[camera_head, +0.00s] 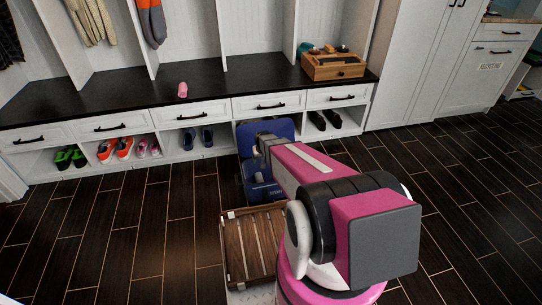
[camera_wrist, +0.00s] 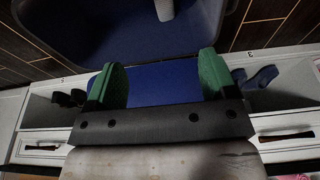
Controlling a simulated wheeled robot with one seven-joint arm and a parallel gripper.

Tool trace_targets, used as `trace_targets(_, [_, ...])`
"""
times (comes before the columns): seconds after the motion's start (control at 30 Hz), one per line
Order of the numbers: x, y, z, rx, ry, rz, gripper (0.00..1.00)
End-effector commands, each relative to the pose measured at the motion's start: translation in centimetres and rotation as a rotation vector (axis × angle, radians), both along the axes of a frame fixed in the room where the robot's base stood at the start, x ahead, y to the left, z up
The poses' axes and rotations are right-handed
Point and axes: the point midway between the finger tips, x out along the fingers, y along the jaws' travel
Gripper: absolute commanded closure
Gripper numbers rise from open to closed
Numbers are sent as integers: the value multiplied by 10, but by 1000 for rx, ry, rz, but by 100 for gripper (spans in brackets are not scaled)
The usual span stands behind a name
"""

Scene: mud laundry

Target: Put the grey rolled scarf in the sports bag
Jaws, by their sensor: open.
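The blue sports bag (camera_head: 262,193) stands on the floor against the bench front, partly covered by my arm. In the wrist view its dark blue interior (camera_wrist: 140,42) fills the upper middle. A light grey, rounded roll (camera_wrist: 165,9), which looks like the grey scarf, shows at the top edge against the bag's inside; most of it is out of frame. My gripper (camera_wrist: 161,68) has green fingers spread wide apart, with only blue bag surface between them. The roll is beyond the fingertips and apart from them.
The black bench top (camera_head: 120,95) holds a pink roll (camera_head: 182,89) and a wooden box (camera_head: 335,67). Shoes fill the cubbies below. Floor at left and right is clear.

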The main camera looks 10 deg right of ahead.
Motion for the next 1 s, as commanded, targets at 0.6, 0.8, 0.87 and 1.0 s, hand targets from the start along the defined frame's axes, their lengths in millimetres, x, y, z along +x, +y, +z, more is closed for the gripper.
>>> trace_targets(0.6, [-233,0,242,0,225,0,22])
trace_targets(0.8, [-233,0,242,0,229,0,22])
trace_targets(0.87, [-233,0,242,0,229,0,22])
trace_targets(1.0, [-233,0,242,0,228,0,22])
